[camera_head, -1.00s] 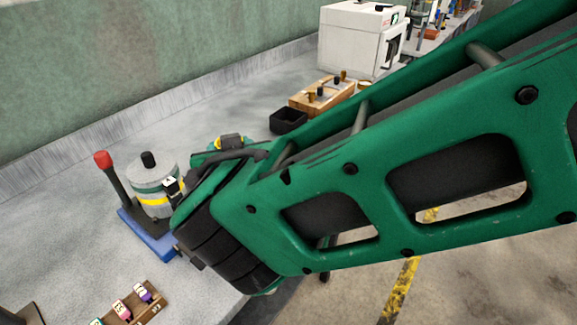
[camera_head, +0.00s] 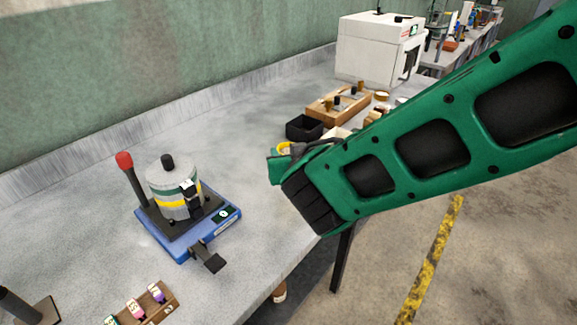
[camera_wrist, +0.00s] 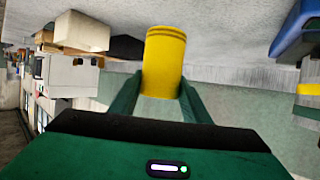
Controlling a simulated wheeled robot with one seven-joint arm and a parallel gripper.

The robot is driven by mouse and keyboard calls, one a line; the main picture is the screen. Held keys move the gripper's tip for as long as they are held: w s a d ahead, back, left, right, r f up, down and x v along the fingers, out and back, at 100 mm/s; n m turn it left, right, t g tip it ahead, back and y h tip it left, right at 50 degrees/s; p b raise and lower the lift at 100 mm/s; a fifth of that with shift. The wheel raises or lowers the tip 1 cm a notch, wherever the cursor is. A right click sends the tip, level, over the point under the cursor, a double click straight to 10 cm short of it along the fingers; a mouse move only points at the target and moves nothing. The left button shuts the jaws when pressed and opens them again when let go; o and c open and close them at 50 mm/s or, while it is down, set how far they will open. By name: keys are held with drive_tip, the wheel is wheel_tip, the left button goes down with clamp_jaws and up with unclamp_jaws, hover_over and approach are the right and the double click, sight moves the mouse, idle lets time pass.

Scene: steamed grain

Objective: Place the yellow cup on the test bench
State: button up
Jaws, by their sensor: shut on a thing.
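The yellow cup (camera_wrist: 164,62) is between the two green fingers of my gripper (camera_wrist: 160,90) in the wrist view, which looks upside down. My gripper is shut on it. In the head view only a bit of the yellow cup (camera_head: 284,148) shows past my wrist, over the right part of the grey test bench (camera_head: 130,195). I cannot tell whether the cup touches the bench top.
A blue device (camera_head: 222,228) with a grey and yellow drum and a red-tipped lever stands left of my gripper. A black box (camera_head: 304,128), a wooden block (camera_head: 335,104) and a white machine (camera_head: 378,50) stand beyond. The bench between the device and my gripper is clear.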

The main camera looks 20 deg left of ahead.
drive_tip(key=shift+w+d+f, duration=0.25)
drive_tip(key=shift+w+f, duration=0.15)
drive_tip(key=shift+w, duration=0.2)
drive_tip(key=shift+f, duration=2)
drive_tip(key=shift+f, duration=0.15)
drive_tip(key=o, duration=1.1)
drive_tip(key=shift+r, duration=0.2)
drive_tip(key=v, duration=1.2)
drive_tip(key=shift+f, duration=0.1)
